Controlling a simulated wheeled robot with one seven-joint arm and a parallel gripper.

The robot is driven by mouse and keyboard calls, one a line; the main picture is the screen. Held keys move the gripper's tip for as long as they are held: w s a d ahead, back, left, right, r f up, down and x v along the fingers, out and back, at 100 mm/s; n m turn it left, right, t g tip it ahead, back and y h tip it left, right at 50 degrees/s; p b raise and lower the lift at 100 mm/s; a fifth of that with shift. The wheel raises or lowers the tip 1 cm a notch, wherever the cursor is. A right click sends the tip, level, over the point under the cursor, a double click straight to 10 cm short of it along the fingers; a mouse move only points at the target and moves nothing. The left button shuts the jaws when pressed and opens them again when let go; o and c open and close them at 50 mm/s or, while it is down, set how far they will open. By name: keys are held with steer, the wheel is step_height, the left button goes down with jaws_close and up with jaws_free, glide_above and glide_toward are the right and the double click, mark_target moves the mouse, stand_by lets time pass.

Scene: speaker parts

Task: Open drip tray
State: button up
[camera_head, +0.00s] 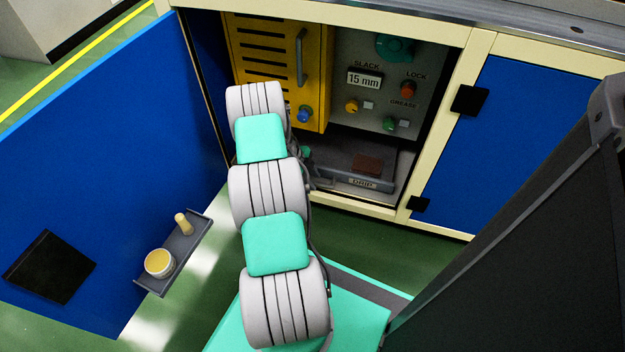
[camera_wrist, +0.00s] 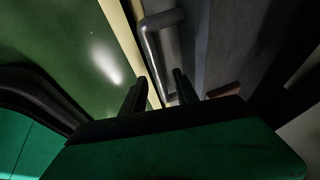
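The drip tray (camera_head: 335,178) is a grey tray low in the open cabinet, with a label reading "DRIP" on its front. It appears pushed in. In the wrist view its dark grey front (camera_wrist: 215,50) carries a grey bar handle (camera_wrist: 152,45). My gripper (camera_wrist: 158,82) is open, its two dark fingers apart and pointing at the handle. The handle's lower end shows between the fingertips; I cannot tell whether they touch it.
A brown block (camera_head: 368,165) lies in the tray. Above are a yellow slotted door (camera_head: 270,60) and a grey control panel (camera_head: 345,50). The blue cabinet door (camera_head: 120,130) stands open at left, with a shelf (camera_head: 188,247) holding a cup. A closed blue door (camera_head: 510,125) is at right.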

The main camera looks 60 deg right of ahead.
jaws_close()
stand_by(1.3)
